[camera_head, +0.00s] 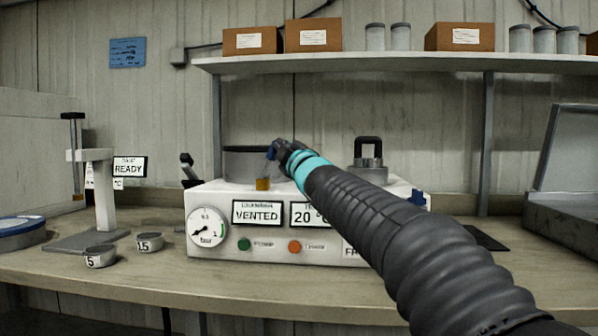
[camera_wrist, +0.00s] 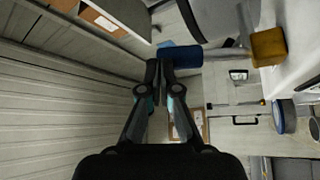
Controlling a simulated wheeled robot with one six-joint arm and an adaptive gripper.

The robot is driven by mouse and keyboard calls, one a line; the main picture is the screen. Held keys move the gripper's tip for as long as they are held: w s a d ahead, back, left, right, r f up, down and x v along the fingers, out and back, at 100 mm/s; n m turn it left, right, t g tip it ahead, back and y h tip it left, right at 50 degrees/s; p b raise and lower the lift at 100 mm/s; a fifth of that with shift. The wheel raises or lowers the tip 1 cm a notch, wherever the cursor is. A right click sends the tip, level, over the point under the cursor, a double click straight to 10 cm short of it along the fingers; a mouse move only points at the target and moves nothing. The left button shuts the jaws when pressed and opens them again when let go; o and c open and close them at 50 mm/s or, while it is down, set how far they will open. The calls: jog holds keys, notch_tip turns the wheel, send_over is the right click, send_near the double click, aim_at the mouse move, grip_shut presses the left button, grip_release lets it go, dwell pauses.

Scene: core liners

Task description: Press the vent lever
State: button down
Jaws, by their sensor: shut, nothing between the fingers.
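The white machine (camera_head: 275,274) stands on the bench with a round gauge and a display reading VENTED (camera_head: 257,212). A lever with a blue handle (camera_head: 271,152) and an amber block (camera_head: 263,184) at its foot is at its top front. I see no label that names it the vent lever. In the wrist view the blue handle (camera_wrist: 181,57) sits on a grey rod leading to the amber block (camera_wrist: 269,47). My gripper (camera_head: 279,150) is shut and empty, its fingertips (camera_wrist: 160,66) right beside the blue handle; I cannot tell whether they touch.
A grey round vessel (camera_head: 245,162) is behind the lever. A lidded metal canister (camera_head: 369,165) stands on the machine's right. A shelf (camera_head: 400,63) with boxes and jars hangs above. A press stand (camera_head: 102,195) and small labelled cups (camera_head: 100,256) are at left.

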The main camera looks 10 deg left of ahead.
jog(key=shift+s+a+r, duration=0.1)
jog(key=shift+a+r, duration=0.15)
jog(key=shift+a, duration=0.2)
jog(key=shift+a+r, duration=0.2)
jog(key=shift+a, duration=0.25)
jog(key=s+d+r, duration=0.1)
jog(key=s+d, duration=0.7)
jog(key=s, duration=0.3)
jog(key=shift+d+r, duration=0.15)
jog(key=shift+d, duration=0.1)
